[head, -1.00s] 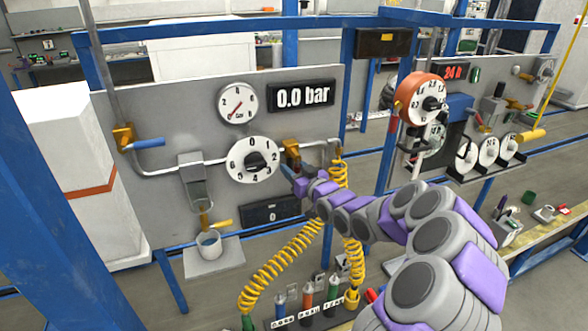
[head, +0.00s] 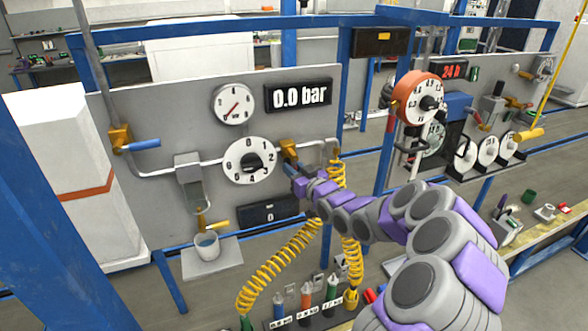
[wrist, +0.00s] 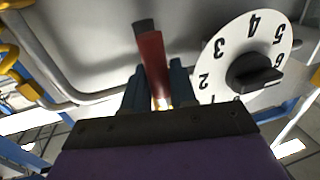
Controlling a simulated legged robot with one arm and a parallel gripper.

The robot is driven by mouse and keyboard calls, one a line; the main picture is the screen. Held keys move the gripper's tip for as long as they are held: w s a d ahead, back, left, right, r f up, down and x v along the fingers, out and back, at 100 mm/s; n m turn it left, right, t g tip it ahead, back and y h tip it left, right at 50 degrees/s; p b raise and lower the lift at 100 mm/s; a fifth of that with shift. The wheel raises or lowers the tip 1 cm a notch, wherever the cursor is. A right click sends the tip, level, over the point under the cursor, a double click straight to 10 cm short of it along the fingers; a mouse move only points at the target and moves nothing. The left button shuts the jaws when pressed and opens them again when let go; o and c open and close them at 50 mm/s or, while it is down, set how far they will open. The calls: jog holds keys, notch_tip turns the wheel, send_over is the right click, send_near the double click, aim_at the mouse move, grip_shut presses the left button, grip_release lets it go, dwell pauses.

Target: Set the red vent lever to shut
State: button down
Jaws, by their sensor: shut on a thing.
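The red vent lever (wrist: 151,58), with a dark end, shows in the wrist view between the two dark blue fingers of my gripper (wrist: 159,72), which is shut on it. In the head view my gripper (head: 289,172) is at the brass valve (head: 289,150) on the pipe, right of the white numbered dial (head: 249,161). There the fingers and arm hide most of the lever. I cannot tell its exact angle.
The grey panel (head: 130,105) carries a round gauge (head: 233,104), a 0.0 bar display (head: 298,95) and a blue-handled valve (head: 143,144). Yellow coiled hoses (head: 280,265) hang below my arm. A beaker (head: 206,246) stands on a small shelf.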

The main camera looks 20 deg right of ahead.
jog(key=shift+d, duration=0.1)
jog(key=shift+d+r+n+g+h+b, duration=0.45)
jog(key=shift+n+b, duration=0.95)
jog(key=shift+n, duration=1.2)
jog(key=shift+d+r+n+g+h+b, duration=0.15)
jog(key=shift+d+r+n+h+b, duration=0.55)
jog(key=shift+n+b, duration=1.3)
jog(key=shift+d+r+n+g+h+b, duration=0.3)
jog(key=shift+d+r+n+h+b, duration=0.35)
jog(key=shift+n, duration=2.55)
jog(key=shift+a+f, duration=0.1)
jog(key=c, duration=1.1)
grip_release()
jog(key=shift+a, duration=0.1)
jog(key=shift+o, duration=0.3)
jog(key=shift+a, duration=0.1)
jog(key=shift+s, duration=0.1)
